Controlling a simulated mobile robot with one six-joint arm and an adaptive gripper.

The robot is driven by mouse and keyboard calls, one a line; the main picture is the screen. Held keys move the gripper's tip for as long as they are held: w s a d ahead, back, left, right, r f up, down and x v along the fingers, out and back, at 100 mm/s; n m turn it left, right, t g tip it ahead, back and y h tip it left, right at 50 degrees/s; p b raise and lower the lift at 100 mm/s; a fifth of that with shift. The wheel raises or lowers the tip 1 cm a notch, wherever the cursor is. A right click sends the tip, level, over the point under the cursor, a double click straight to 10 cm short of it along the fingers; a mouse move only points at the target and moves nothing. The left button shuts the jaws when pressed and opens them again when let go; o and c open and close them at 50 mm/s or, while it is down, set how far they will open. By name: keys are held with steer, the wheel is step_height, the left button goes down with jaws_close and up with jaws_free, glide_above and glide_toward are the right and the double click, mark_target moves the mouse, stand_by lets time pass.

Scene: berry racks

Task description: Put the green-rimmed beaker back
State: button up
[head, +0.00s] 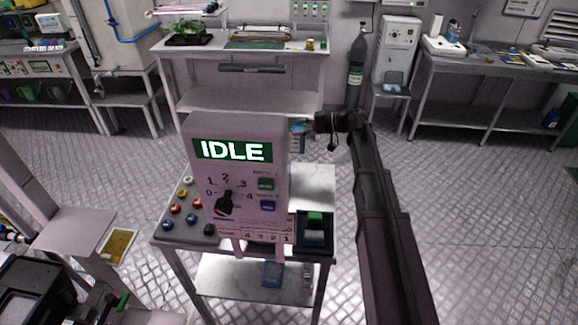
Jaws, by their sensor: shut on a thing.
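My gripper (316,124) reaches in from the right, behind the upper right edge of the grey machine. It is shut on a small container with a greenish-blue top edge (298,130), which I take to be the green-rimmed beaker. The machine hides its left part, and it is too small to make out its contents. The grey machine (240,160) stands on a small metal table (318,185). Its screen (233,151) reads IDLE, and it has a dial (226,203) with numbers around it. A dark square holder (314,236) with a green part sits at its right.
Several coloured knobs (176,208) line the table's left side. A blue container (272,274) is on its lower shelf. Behind stand a workbench (245,67), a gas cylinder (355,70) and a right-hand bench (480,75). The floor (480,220) at right is clear.

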mark_target(291, 144)
steer(key=shift+s+a+r+n+g, duration=0.25)
steer(key=shift+s+a, duration=0.1)
steer(key=shift+a, duration=0.25)
steer(key=shift+s+a+r+n+g, duration=0.1)
steer(key=shift+s+a+n+g, duration=0.2)
steer(key=shift+a, duration=0.3)
steer(key=shift+f, duration=0.1)
step_height(291, 144, down, 6)
steer(key=b, duration=0.6)
steer(key=shift+f, duration=0.1)
steer(key=shift+f, duration=0.1)
steer(key=shift+f+b, duration=1.75)
steer(key=shift+b, duration=0.1)
steer(key=shift+f, duration=0.2)
steer(key=o, duration=1)
steer(key=shift+r, duration=0.1)
steer(key=shift+c, duration=0.2)
